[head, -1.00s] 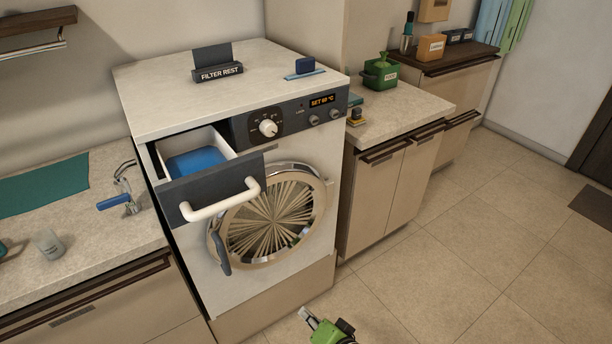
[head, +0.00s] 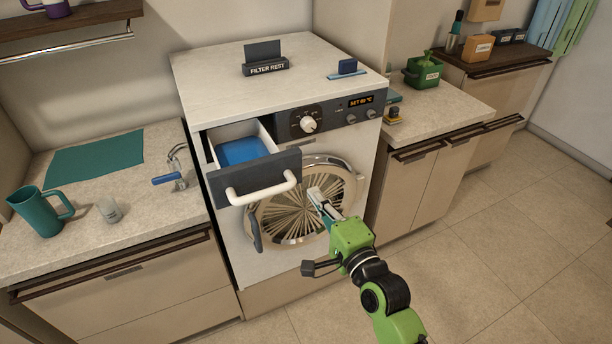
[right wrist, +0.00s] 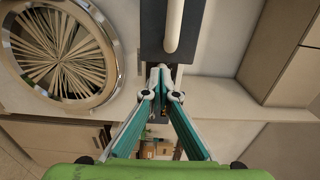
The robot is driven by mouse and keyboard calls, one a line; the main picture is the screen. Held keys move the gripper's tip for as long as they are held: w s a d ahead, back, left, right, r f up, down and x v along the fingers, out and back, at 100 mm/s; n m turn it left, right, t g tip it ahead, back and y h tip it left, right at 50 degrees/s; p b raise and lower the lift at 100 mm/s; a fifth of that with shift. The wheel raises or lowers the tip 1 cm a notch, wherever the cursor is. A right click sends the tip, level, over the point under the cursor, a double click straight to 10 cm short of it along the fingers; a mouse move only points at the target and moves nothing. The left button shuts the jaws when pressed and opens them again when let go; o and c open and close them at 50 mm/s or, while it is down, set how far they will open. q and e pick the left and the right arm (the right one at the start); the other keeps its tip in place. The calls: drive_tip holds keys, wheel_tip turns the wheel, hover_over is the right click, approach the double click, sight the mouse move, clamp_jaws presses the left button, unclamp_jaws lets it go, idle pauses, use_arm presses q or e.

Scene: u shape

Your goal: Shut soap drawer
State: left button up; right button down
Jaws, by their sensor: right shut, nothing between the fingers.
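The soap drawer (head: 256,174) sticks out of the upper left of the white washing machine (head: 205,70). It has a dark front, a white bar handle and a blue inside. In the right wrist view the drawer's dark front (right wrist: 152,40) and white handle (right wrist: 174,25) show at the top, beyond my fingertips. My right gripper (head: 318,196) is shut and empty, in front of the round door, to the right of the drawer handle. It also shows in the right wrist view (right wrist: 160,80). I cannot tell whether it touches anything. My left gripper is out of view.
The round glass door (head: 305,205) sits below the drawer. The floor at right is clear.

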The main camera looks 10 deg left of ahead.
sight(300, 173)
drive_tip(key=shift+p+x, duration=0.8)
drive_tip(key=shift+x, duration=2.25)
